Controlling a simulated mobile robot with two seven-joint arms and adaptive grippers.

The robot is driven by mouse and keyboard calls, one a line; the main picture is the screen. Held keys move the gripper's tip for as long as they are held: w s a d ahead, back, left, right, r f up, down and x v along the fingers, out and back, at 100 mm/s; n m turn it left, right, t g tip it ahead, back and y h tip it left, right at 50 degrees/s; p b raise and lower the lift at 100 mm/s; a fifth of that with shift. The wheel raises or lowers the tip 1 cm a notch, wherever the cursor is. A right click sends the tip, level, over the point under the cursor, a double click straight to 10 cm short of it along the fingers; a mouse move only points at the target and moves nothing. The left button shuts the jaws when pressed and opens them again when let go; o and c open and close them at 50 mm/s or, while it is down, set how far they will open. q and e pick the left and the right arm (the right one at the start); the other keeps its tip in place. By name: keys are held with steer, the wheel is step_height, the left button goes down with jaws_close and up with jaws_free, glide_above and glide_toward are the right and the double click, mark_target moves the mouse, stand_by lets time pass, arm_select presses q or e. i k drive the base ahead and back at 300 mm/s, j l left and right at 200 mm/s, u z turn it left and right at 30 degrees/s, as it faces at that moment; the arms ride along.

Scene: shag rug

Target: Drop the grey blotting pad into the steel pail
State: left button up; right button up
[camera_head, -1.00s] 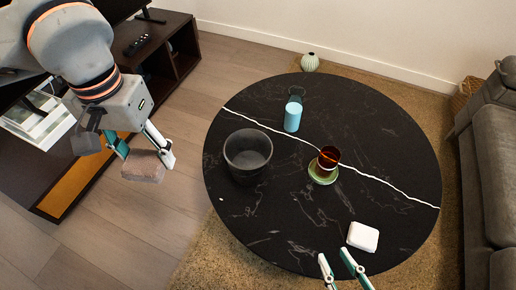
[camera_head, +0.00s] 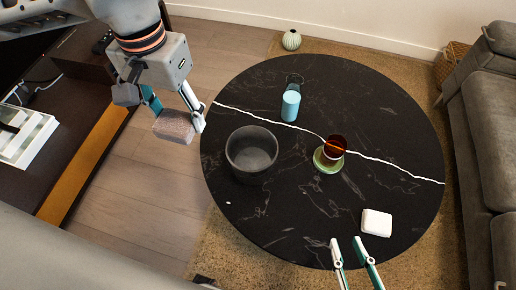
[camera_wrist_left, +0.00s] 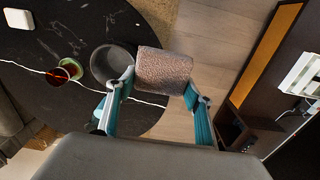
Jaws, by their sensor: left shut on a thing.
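The grey blotting pad (camera_head: 174,127) is a speckled grey-pink block. My left gripper (camera_head: 178,118) is shut on it and holds it in the air, left of the round table. In the left wrist view the pad (camera_wrist_left: 163,68) sits between both fingertips (camera_wrist_left: 160,88). The steel pail (camera_head: 252,170) is a dark grey, open round container on the table's left part. It also shows in the left wrist view (camera_wrist_left: 100,64), beside the pad and partly hidden by a finger. My right gripper (camera_head: 352,253) is empty and open, near the table's front edge.
The black round table (camera_head: 290,215) also bears a blue bottle (camera_head: 290,105), an amber glass (camera_head: 335,146) on a green saucer (camera_head: 326,164), and a white box (camera_head: 376,222). A sofa (camera_head: 490,120) stands at right, a dark shelf (camera_head: 70,130) at left.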

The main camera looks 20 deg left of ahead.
mark_target(254, 166)
steer(key=j+z, duration=0.35)
steer(key=j, duration=0.15)
steer(key=j+z, duration=0.35)
steer(key=k+j+z, duration=0.1)
steer(key=j+z, duration=0.3)
steer(key=j, duration=0.2)
